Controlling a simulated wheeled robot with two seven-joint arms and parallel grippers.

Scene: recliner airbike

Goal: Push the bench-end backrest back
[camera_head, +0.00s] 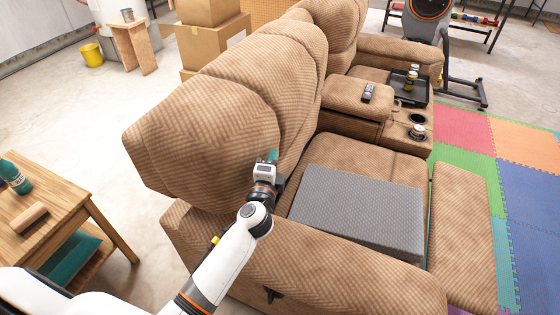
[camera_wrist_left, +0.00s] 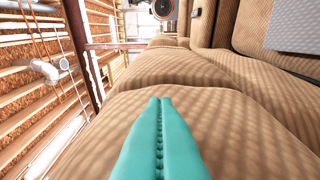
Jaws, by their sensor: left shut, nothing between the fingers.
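The near-end backrest (camera_head: 225,110) is a brown herringbone-weave cushion on the near end of the recliner sofa, tilted back to the left. My left gripper (camera_head: 272,157) is at the front face of this backrest, low on its near side. Its teal fingers are shut with nothing between them. In the left wrist view the shut fingers (camera_wrist_left: 160,105) point along the brown backrest cushion (camera_wrist_left: 225,110); whether the tips touch it is hard to tell. My right gripper is not in view.
A grey textured pad (camera_head: 360,208) lies on the near seat. The near armrest (camera_head: 320,270) runs below my left arm. A centre console (camera_head: 405,125) holds cans and a tray. A wooden table (camera_head: 45,215) stands at left, and cardboard boxes (camera_head: 210,42) stand behind the sofa.

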